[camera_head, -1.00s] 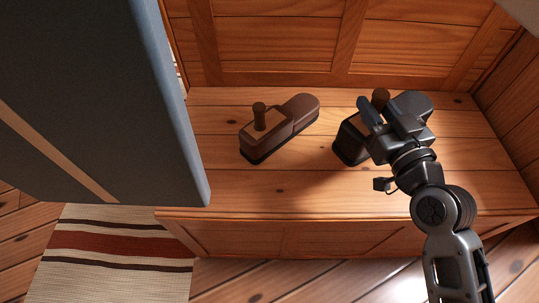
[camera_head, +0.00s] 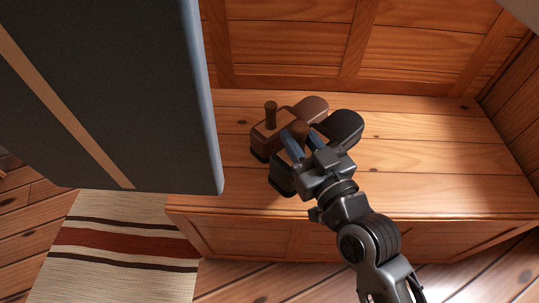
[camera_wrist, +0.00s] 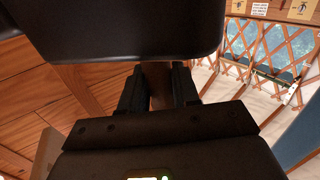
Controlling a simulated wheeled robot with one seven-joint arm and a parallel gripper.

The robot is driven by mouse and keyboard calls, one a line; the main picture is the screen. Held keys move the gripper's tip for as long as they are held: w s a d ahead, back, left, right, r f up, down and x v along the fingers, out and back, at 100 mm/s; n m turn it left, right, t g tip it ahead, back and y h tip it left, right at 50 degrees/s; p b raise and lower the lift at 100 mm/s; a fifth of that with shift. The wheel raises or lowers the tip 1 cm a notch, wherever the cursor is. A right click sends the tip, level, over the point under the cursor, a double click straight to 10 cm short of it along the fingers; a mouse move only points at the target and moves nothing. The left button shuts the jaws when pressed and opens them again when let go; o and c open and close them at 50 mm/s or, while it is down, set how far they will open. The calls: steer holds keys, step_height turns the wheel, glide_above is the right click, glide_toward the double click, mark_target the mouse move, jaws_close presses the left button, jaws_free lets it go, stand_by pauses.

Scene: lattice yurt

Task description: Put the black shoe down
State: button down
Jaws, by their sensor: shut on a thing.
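The black shoe (camera_head: 343,125) is over the wooden bench, with its toe to the upper right and its heel low left. My gripper (camera_head: 296,140) is shut on the brown knob standing up from it. In the wrist view the dark shoe (camera_wrist: 130,30) fills the top, and the knob is between my fingers (camera_wrist: 160,88). The brown shoe (camera_head: 265,140), with a similar knob, stands on the bench just left of and behind the black one, which partly hides it. I cannot tell whether the shoes touch or whether the black shoe's sole is on the bench.
The wooden bench (camera_head: 430,155) is bare to the right of the shoes, with a panelled wall behind. A large blue-grey panel (camera_head: 120,90) with a tan stripe stands close at left. A striped rug (camera_head: 125,245) lies on the floor below it.

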steer(key=w+a+f+b, duration=0.1)
steer(key=a+f, duration=0.4)
steer(key=f, duration=0.2)
steer(key=shift+a+f, duration=0.15)
steer(key=shift+a, duration=0.15)
steer(key=c, duration=0.8)
jaws_free()
steer(key=shift+f, duration=0.15)
steer(key=p+v, duration=0.1)
steer(key=v, duration=1.1)
